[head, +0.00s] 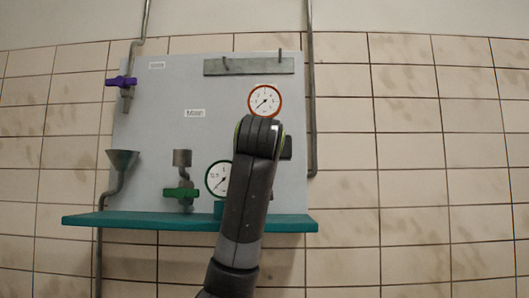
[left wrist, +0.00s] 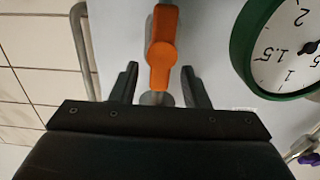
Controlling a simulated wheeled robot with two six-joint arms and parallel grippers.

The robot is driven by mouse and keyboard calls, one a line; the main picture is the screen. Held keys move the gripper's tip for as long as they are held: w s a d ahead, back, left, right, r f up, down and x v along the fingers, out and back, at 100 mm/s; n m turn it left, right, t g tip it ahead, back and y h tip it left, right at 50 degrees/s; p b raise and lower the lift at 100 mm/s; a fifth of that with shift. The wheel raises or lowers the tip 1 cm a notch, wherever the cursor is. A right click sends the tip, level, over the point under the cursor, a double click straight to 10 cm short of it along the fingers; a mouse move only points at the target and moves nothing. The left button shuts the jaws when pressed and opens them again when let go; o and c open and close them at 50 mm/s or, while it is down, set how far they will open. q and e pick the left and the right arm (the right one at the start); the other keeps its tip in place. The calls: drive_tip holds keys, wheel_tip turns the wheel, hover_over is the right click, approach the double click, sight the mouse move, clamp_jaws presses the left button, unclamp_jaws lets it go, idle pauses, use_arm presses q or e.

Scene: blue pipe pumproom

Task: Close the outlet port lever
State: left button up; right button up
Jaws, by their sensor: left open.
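In the left wrist view an orange lever (left wrist: 161,45) stands out from the pale panel, its long side running up and down the picture. My left gripper (left wrist: 159,69) is open, with one finger on each side of the lever's lower end and gaps visible on both sides. In the head view my arm hides this lever and the gripper. A purple lever (head: 121,82) is at the panel's upper left, and a green lever (head: 182,193) is low on the panel. No readable label shows which lever is the outlet port's. My right gripper is not in view.
The grey panel (head: 150,135) carries a red-rimmed gauge (head: 264,101), a green-rimmed gauge (head: 216,178), a funnel (head: 122,160) and a teal shelf (head: 90,221). In the wrist view the green-rimmed gauge (left wrist: 240,50) is close right of the gripper. A pipe (head: 312,90) runs along the panel's right.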

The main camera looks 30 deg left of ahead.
use_arm(q)
clamp_jaws()
drive_tip(key=shift+s, duration=0.1)
drive_tip(key=n+b, duration=0.4)
drive_tip(key=n, duration=0.2)
drive_tip(key=a+f+n+b, duration=0.1)
drive_tip(key=n+b, duration=0.2)
drive_tip(key=n, duration=0.3)
drive_tip(key=s+f+n+b, duration=0.1)
drive_tip(key=n+b, duration=0.3)
drive_tip(key=n, duration=0.2)
drive_tip(key=shift+a+f+b, duration=0.15)
drive_tip(key=shift+a+b, duration=0.15)
drive_tip(key=shift+a, duration=0.1)
idle(0.5)
unclamp_jaws()
